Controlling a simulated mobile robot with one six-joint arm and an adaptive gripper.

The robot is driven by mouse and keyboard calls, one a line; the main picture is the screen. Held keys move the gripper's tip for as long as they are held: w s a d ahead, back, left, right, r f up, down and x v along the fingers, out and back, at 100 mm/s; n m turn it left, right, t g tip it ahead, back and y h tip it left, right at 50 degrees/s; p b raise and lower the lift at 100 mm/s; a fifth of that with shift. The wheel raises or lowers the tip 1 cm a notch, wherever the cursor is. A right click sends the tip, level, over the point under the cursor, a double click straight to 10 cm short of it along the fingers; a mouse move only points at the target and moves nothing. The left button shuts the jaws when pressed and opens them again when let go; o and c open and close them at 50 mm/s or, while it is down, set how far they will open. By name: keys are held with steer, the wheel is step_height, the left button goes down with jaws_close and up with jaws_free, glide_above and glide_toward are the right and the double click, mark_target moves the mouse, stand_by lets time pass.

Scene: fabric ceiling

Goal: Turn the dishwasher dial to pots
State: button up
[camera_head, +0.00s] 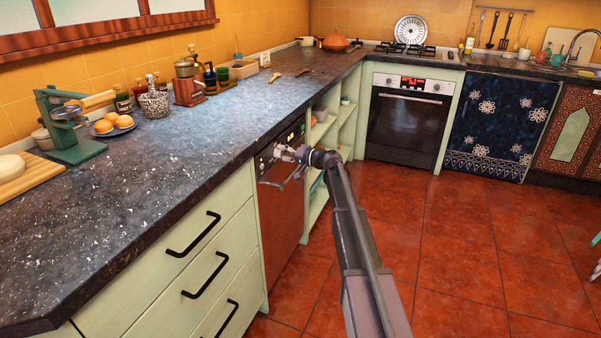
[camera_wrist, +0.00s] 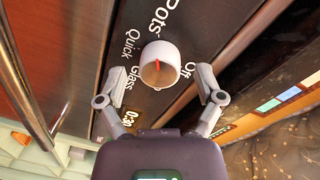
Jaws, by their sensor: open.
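The dishwasher (camera_head: 280,215) is the red-brown front under the counter, with a dark control panel along its top. In the wrist view its white round dial (camera_wrist: 160,65) has a red-orange mark running roughly up and down in the picture; I cannot tell exactly which label it points to. The labels Pots (camera_wrist: 153,18), Quick, Glass and Off surround it. My gripper (camera_wrist: 162,78) is open, with one finger left and one right of the dial, apart from it.
The dishwasher's handle bar (camera_wrist: 27,85) runs along the left of the wrist view. A lit display (camera_wrist: 126,119) sits on the panel. The countertop (camera_head: 215,110) overhangs the dishwasher. Drawers (camera_head: 180,270) stand to its left, open shelves (camera_head: 325,130) to its right. The tiled floor is clear.

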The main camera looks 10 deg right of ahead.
steer(key=n, duration=0.6)
steer(key=shift+n, duration=0.4)
steer(key=n, duration=0.3)
steer(key=shift+s+n+t+b, duration=0.1)
steer(key=shift+n+t+b, duration=0.2)
steer(key=shift+t, duration=0.1)
steer(key=n, duration=0.3)
steer(key=shift+n, duration=0.4)
steer(key=v, duration=1.4)
steer(key=s+a+r+m+g+h+p, duration=0.1)
steer(key=s+a+g+p, duration=0.3)
steer(key=s+a+p, duration=0.3)
steer(key=shift+a+m+h, duration=0.4)
steer(key=shift+a, duration=0.25)
steer(key=shift+s, duration=0.1)
